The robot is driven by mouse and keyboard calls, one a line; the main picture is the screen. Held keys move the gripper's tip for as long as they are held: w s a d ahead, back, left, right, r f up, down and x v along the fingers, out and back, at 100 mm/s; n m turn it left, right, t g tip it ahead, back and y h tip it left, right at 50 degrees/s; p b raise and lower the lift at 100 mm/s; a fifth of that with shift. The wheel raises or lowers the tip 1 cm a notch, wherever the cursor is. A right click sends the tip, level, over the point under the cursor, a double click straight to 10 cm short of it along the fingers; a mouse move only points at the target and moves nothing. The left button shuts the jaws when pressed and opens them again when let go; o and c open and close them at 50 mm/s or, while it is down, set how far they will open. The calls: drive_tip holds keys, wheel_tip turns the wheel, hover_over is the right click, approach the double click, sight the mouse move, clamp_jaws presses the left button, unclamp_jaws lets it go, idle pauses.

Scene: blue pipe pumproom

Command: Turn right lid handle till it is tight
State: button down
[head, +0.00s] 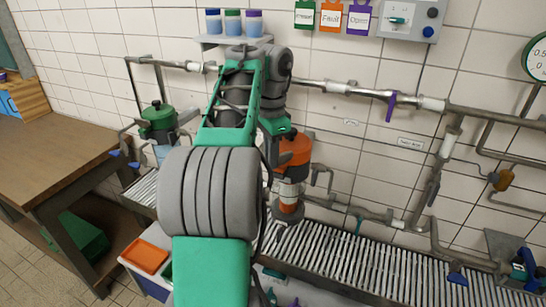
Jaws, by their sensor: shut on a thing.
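The right vessel has an orange lid (294,160) and stands by the wall behind my arm. Its left side is partly hidden by my arm. My gripper (285,134) points down at the top of this lid and is shut on its handle. The handle itself is hidden by the gripper, so its angle cannot be seen. A second vessel with a green lid (159,116) stands to the left, apart from my gripper.
Pipes (370,93) with purple and blue valve handles run along the tiled wall. A slatted grate (390,268) lies below them. A wooden table (60,150) stands at left. An orange tray (145,256) is at lower left. A shelf (232,41) holds several jars above my arm.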

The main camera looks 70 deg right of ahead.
drive_tip(key=shift+w+d+m+p, duration=0.1)
drive_tip(key=shift+d+m+p, duration=0.25)
drive_tip(key=shift+m, duration=1.3)
drive_tip(key=shift+w+d+m+p, duration=0.15)
drive_tip(key=shift+d+m+p, duration=0.15)
drive_tip(key=shift+m, duration=1.3)
drive_tip(key=shift+w+d+m+p, duration=0.1)
drive_tip(key=shift+d+m+p, duration=0.25)
drive_tip(key=shift+m, duration=1.3)
drive_tip(key=c, duration=1.8)
unclamp_jaws()
drive_tip(key=shift+d, duration=0.1)
